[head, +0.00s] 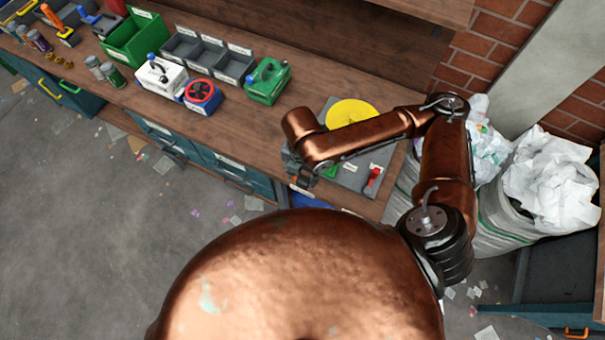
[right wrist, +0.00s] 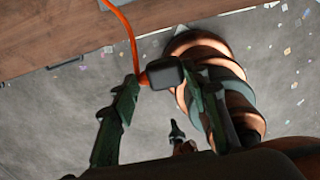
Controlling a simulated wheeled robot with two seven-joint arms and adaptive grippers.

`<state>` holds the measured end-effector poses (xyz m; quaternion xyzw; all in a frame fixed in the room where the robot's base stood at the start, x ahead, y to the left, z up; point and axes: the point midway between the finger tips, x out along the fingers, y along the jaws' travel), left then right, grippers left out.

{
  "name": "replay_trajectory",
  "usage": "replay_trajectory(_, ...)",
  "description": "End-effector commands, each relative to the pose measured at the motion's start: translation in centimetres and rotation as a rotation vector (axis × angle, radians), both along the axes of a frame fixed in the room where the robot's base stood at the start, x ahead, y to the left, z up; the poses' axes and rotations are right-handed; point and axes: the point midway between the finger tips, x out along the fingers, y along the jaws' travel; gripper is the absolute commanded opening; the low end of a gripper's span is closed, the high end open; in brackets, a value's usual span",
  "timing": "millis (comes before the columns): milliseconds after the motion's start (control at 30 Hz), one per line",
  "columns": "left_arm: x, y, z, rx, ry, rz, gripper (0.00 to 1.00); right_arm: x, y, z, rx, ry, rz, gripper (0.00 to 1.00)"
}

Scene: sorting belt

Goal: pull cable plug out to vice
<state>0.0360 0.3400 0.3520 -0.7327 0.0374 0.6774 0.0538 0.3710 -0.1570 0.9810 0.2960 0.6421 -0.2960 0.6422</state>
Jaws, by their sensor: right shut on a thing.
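My right gripper (head: 304,183) is low over the bench's front edge, in front of the grey board, in the head view. In the right wrist view its fingers (right wrist: 161,83) are shut on a black plug (right wrist: 166,72). An orange cable (right wrist: 129,35) runs from the plug's left side up and out of the picture. Floor shows behind the plug, with the bench edge farther up. My left gripper is not in view.
The grey board (head: 356,181) carries a yellow disc (head: 352,112) and a red switch (head: 373,177). A green device (head: 268,81), a blue block with a red wheel (head: 202,96) and a white box (head: 160,75) stand to its left. White sacks (head: 545,185) stand right of the bench.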

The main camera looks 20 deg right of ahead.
Motion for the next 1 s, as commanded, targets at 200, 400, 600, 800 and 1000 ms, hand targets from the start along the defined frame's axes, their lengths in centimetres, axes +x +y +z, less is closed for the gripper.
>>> replay_trajectory(200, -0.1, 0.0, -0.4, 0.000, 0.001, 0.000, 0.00, 0.0, 0.0, -0.9, 0.000, 0.000, -0.001, 0.13)
replay_trajectory(400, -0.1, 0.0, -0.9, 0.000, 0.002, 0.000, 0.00, 0.0, 0.0, -2.1, -0.001, 0.001, 0.000, 0.13)
replay_trajectory(600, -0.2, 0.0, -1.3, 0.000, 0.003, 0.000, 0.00, 0.0, 0.0, -3.2, -0.001, 0.001, -0.001, 0.13)
replay_trajectory(800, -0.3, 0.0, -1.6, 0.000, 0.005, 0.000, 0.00, 0.0, 0.0, -4.1, 0.000, 0.000, -0.001, 0.13)
replay_trajectory(1000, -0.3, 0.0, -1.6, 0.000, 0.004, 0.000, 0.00, 0.0, 0.0, -4.2, 0.001, -0.001, 0.000, 0.13)
